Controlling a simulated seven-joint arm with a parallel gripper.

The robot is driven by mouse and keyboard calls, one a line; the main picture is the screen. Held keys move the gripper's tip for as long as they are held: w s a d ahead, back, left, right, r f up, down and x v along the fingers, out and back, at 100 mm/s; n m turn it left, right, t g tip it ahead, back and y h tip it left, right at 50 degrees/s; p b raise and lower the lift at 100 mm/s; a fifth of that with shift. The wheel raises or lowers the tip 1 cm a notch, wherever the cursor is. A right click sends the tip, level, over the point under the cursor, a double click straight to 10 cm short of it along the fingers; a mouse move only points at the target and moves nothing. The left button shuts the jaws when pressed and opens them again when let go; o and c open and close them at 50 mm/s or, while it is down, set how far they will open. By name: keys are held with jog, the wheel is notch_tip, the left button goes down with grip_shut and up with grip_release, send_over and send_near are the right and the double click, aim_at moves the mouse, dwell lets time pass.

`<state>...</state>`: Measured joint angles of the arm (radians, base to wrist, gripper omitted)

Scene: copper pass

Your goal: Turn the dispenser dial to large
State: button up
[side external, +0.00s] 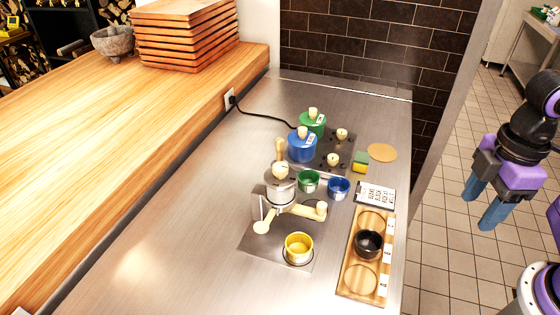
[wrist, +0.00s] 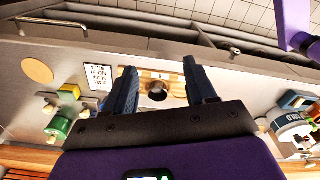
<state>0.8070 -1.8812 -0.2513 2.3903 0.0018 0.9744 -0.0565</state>
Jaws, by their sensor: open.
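A metal dispenser-like machine (side external: 280,190) with pale wooden handles and knobs stands on the steel counter in the side view. A yellow cup (side external: 299,246) is at its front. I cannot make out a dial or its setting for sure. In the wrist view, a pale round part (wrist: 293,130) with dark lettering shows at the right edge; I cannot tell what it belongs to. My gripper (side external: 482,201) is open and empty, off the right side of the counter and well apart from the machine. Its two fingers also show in the wrist view (wrist: 163,88).
A wooden tray (side external: 344,284) holds a black cup (side external: 368,243) between machine and gripper. Green (side external: 308,181) and blue (side external: 338,188) cups, a blue pot (side external: 301,148), a green pot (side external: 314,124) and a sponge (side external: 360,162) stand behind. The counter's front left is clear.

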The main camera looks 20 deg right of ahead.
aim_at(281, 166)
jog(key=w+a+r+n, duration=0.3)
jog(key=w+a+r, duration=0.5)
jog(key=w+a, duration=0.45)
jog(key=w+a+r+n, duration=0.2)
jog(key=w+a+r, duration=0.7)
jog(key=w+a, duration=0.3)
jog(key=f, duration=1.7)
jog(key=shift+s+a+f, duration=0.3)
jog(key=shift+s+a, duration=0.1)
grip_shut()
